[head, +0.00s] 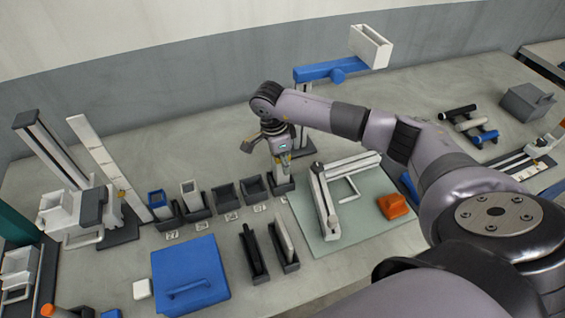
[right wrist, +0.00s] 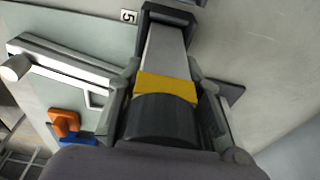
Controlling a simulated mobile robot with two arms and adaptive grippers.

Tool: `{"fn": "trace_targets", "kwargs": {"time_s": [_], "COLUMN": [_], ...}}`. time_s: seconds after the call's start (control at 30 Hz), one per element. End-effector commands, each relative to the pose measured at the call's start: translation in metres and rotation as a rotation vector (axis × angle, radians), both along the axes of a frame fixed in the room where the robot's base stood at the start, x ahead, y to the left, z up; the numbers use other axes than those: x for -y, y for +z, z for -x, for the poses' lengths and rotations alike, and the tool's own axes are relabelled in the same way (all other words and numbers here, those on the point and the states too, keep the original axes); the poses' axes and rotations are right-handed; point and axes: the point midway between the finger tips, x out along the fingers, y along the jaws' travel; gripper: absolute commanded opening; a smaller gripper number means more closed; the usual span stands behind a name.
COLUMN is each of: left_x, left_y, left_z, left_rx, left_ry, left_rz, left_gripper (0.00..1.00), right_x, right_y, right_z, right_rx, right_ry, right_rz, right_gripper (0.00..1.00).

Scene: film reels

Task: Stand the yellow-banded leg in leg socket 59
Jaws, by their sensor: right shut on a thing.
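My right gripper (head: 282,153) is shut on the yellow-banded leg (right wrist: 165,52), a pale grey bar with a yellow band (right wrist: 166,87) and a dark end between the fingers (right wrist: 166,108). In the head view the leg (head: 281,170) hangs roughly upright below the gripper. Its lower end meets a dark socket (right wrist: 148,14) at the right end of the socket row. I cannot tell how deep it sits. A tag (right wrist: 128,16) beside that socket shows a 5; the rest of its number is not readable. My left gripper is not in view.
Other dark sockets (head: 225,198) stand left in the row, some holding bars. A green mat (head: 350,232) with a white frame (head: 321,200) and an orange block (head: 393,206) lies right. A blue lidded box (head: 190,272) stands in front.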

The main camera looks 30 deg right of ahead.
Motion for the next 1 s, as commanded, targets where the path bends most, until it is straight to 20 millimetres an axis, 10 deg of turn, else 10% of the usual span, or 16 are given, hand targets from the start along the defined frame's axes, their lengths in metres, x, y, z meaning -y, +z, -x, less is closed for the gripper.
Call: {"fn": "trace_targets", "kwargs": {"time_s": [0.5,0.53,1.0], "left_x": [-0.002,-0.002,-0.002], "left_y": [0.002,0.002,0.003], "left_z": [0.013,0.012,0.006], "left_rx": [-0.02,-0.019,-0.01], "left_ry": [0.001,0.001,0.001], "left_rz": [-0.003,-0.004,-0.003], "left_gripper": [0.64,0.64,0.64], "right_x": [0.0,0.0,0.0], "right_y": [-0.022,-0.023,-0.022], "right_z": [-0.001,0.0,0.0], "right_rx": [0.002,0.001,0.001], "right_ry": [0.0,0.0,0.0], "right_rz": [-0.001,0.0,0.0], "right_gripper": [0.0,0.34,0.53]}}
